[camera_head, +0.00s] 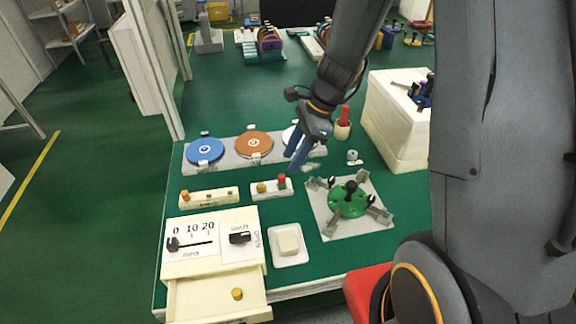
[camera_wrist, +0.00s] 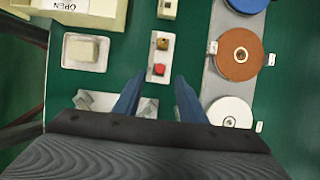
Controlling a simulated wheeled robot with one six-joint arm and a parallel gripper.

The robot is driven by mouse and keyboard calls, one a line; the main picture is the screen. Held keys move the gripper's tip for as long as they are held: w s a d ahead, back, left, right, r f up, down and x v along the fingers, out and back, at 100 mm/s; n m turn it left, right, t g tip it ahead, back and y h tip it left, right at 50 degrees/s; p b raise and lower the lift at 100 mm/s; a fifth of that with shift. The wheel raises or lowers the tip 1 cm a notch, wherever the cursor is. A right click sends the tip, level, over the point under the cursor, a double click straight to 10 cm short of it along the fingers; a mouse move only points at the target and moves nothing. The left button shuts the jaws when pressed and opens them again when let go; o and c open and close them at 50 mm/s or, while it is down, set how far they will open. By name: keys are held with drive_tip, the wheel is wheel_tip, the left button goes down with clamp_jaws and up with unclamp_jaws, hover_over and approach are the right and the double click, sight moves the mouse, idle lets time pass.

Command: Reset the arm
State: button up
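My gripper (camera_head: 297,155) hangs above the green table (camera_head: 235,80), pointing down. In the wrist view my gripper (camera_wrist: 160,80) has its two blue fingers apart with nothing between them. Beyond the fingertips, the cream button box (camera_head: 262,193) with a red button (camera_wrist: 160,70) and a yellow one lies below. My gripper is clear of the box in the wrist view. In the head view the fingers partly cover the white disc (camera_head: 289,136) at the right of the disc row.
A blue disc (camera_head: 205,151) and an orange disc (camera_head: 254,145) lie on a grey strip. A green fixture (camera_head: 347,201) on a grey plate stands at right. A slider box (camera_head: 190,243) has its drawer open. A white block (camera_head: 395,120) and a red-topped cup (camera_head: 343,128) stand behind.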

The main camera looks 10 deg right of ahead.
drive_tip(key=shift+v, duration=0.75)
drive_tip(key=s+d+r+n+h, duration=0.2)
drive_tip(key=s+n, duration=0.4)
drive_tip(key=n, duration=0.3)
drive_tip(key=s+d+r+n+t+h, duration=0.1)
drive_tip(key=s+d+r+n, duration=0.3)
drive_tip(key=n, duration=0.5)
drive_tip(key=shift+s+h, duration=0.8)
drive_tip(key=shift+s, duration=0.25)
drive_tip(key=shift+r, duration=0.1)
